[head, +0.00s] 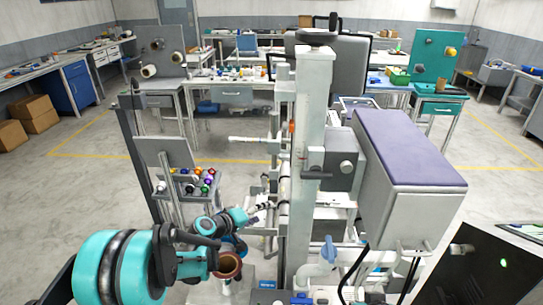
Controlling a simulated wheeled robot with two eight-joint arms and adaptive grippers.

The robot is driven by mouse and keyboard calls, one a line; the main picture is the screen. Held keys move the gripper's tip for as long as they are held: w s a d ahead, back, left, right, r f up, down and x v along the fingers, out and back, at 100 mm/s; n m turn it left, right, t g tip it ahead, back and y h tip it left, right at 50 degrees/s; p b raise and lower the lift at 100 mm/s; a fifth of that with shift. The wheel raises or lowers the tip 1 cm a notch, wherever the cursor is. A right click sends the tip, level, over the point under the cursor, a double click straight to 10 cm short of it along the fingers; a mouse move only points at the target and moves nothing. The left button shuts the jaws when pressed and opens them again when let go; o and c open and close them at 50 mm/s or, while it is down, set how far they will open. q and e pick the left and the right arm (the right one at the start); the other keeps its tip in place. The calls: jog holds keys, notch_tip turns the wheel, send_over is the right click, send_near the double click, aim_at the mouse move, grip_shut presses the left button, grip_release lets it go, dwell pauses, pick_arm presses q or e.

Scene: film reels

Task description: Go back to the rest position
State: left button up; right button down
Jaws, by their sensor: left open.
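My left arm comes in from the lower left with large teal and black joints. Its far end reaches towards the tall grey machine (316,130) in the middle. My left gripper (264,209) is small in the view, close to the white rods on the left side of the machine. It is open; I see nothing clearly held in it. Whether its fingers touch the machine I cannot tell. A brown, round, hollow piece (228,266) shows below the wrist, partly hidden by the arm. My right gripper is not in view.
A small stand (182,194) with several coloured round pieces is left of the machine. A grey box with a purple top (410,150) juts out right of the column. Workbenches line the back and sides. Cardboard boxes (39,114) stand far left. Open floor lies left and right.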

pick_arm(q)
jog(key=s+a+r+m+g+y, duration=0.1)
jog(key=s+a+y, duration=0.2)
jog(key=s, duration=0.8)
jog(key=s+a+r+m+g+y, duration=0.1)
jog(key=s+a+r+m+y, duration=0.1)
jog(key=s, duration=0.9)
jog(key=s+a+r+m+g+y, duration=0.1)
jog(key=s+a, duration=0.4)
jog(key=s, duration=0.6)
jog(key=shift+s+r+m+y, duration=0.3)
jog(key=shift+m+y, duration=0.2)
jog(key=shift+y, duration=0.8)
jog(key=shift+c, duration=0.3)
